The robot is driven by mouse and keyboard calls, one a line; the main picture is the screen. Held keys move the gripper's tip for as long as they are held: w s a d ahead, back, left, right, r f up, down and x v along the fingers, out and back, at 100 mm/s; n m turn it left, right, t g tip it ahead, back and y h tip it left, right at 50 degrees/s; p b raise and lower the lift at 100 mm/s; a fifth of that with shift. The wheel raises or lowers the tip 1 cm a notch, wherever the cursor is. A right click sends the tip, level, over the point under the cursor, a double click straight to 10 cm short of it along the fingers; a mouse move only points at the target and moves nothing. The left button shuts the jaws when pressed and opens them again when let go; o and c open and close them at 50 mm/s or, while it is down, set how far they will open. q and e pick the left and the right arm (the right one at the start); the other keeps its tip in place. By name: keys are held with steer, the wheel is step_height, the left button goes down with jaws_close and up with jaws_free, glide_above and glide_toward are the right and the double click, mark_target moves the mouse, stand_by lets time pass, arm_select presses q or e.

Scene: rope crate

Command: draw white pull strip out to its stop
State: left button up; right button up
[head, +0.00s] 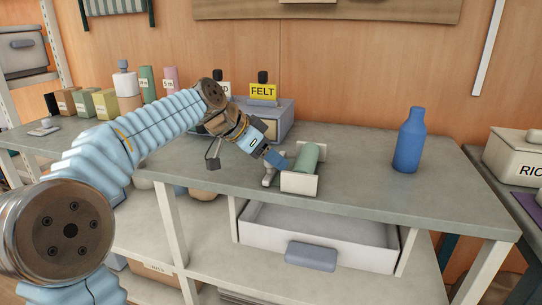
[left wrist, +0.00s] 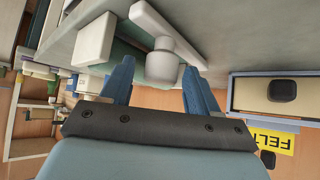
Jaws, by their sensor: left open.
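A small white holder (head: 300,183) with a green roll (head: 307,157) in it stands on the grey worktop. A white knob-ended piece (head: 268,177) sticks out at its left side; I cannot tell for sure whether this is the pull strip. In the left wrist view the rounded white knob (left wrist: 162,66) shows between and just beyond the fingertips, with a white bar (left wrist: 172,32) behind it. My left gripper (head: 277,162), also in the left wrist view (left wrist: 160,78), is open, its blue fingers on either side of the knob. Contact is not clear. My right gripper is out of view.
A grey box with a yellow FELT label (head: 263,92) stands behind my left gripper. A blue bottle (head: 409,140) stands to the right on the worktop (head: 360,165). A white drawer (head: 320,235) hangs open below. The worktop between holder and bottle is clear.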

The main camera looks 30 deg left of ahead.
arm_select(q)
steer(key=shift+w+f, duration=0.1)
steer(key=shift+f, duration=0.05)
jaws_close()
stand_by(0.4)
